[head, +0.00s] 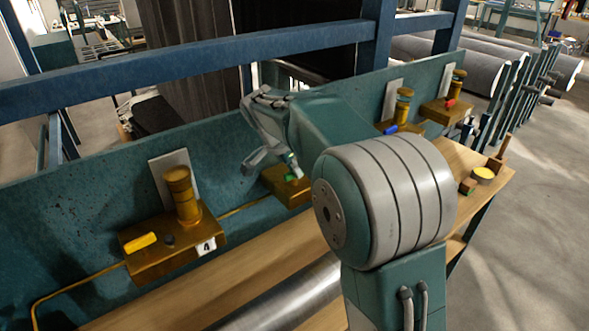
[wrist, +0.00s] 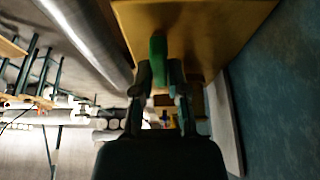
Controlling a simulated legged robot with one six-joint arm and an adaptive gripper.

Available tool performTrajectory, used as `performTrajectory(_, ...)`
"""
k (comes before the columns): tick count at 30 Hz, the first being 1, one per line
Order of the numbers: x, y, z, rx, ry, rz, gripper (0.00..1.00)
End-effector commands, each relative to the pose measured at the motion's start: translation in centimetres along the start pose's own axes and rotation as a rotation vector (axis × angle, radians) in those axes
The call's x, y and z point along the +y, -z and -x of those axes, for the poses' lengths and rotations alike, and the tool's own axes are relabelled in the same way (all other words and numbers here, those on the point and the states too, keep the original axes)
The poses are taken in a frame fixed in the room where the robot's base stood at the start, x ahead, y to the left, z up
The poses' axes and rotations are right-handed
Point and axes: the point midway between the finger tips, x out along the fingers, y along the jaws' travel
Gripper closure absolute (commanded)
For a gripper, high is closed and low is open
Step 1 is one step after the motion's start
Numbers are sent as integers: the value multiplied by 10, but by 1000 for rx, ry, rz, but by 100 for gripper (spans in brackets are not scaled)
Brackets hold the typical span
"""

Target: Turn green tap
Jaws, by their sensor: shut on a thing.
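The green tap (head: 291,178) shows as a small green patch on a brass block (head: 290,197) in the middle of the head view, partly hidden by my gripper (head: 272,160). In the wrist view the green tap handle (wrist: 158,48) points away from the camera along the brass block (wrist: 205,30). My gripper (wrist: 159,80) has its two fingers on either side of the handle's near end, shut on it. My arm hides the upper part of this valve in the head view.
A brass valve with a yellow handle (head: 140,243) and a number 4 plate stands at left. Valves with a blue handle (head: 391,129) and a red handle (head: 450,103) stand at right. A blue rail (head: 200,67) runs behind, above the teal back panel (head: 80,195).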

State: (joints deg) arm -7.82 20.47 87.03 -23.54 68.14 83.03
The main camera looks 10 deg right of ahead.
Motion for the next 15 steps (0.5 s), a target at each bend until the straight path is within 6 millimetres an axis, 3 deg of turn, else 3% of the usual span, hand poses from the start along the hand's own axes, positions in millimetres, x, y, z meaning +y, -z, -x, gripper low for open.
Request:
performTrajectory(11,-1,-4,-2,-7,-3,1,100)
performTrajectory(12,-1,-4,-2,-7,-3,1,64)
performTrajectory(13,-1,-3,-2,-7,-3,1,50)
performTrajectory(15,0,-3,-1,-6,-2,0,47)
